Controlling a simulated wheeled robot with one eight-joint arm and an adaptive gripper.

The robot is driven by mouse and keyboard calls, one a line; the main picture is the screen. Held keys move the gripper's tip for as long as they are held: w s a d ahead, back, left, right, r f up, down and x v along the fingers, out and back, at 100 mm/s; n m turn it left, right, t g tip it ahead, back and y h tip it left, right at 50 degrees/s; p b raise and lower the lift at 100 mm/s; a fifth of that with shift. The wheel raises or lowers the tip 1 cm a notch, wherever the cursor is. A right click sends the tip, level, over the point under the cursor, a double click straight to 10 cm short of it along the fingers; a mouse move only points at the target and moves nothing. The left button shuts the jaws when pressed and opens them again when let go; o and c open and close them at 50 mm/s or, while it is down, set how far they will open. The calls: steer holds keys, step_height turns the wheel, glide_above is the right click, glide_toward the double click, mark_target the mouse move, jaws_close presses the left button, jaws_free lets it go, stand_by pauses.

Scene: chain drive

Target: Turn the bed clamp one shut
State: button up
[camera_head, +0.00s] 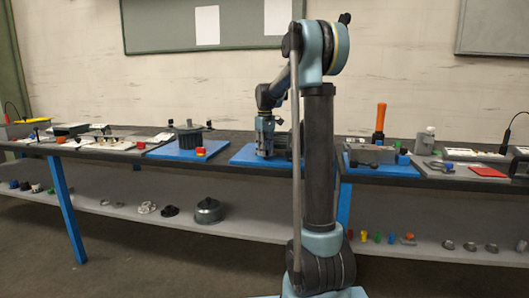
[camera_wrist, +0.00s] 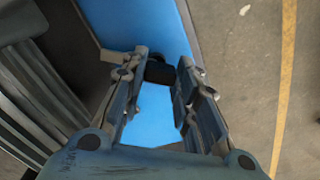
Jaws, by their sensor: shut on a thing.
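My gripper (camera_wrist: 163,66) shows in the wrist view with its two fingers around a small black piece (camera_wrist: 159,73), which appears to be the handle of bed clamp one. The fingers are shut on it, over the blue mat (camera_wrist: 155,115). The rest of the clamp is hidden, so I cannot tell how far it is turned. In the head view my gripper (camera_head: 265,148) is low over the middle blue mat (camera_head: 243,157). My own arm covers part of that place.
A grey ribbed body (camera_wrist: 35,85) stands close on the left in the wrist view. The floor (camera_wrist: 245,60) lies beyond the mat edge. In the head view, a grey pot-like housing (camera_head: 189,138) stands to the left and an orange-handled tool (camera_head: 380,118) to the right.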

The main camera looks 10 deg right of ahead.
steer(key=n, duration=0.3)
steer(key=shift+d+n, duration=0.1)
steer(key=shift+n, duration=0.2)
steer(key=shift+d+n, duration=0.1)
steer(key=shift+n, duration=1.6)
steer(key=o, duration=1.1)
steer(key=shift+c, duration=0.2)
step_height(320, 180, up, 12)
steer(key=shift+f, duration=0.1)
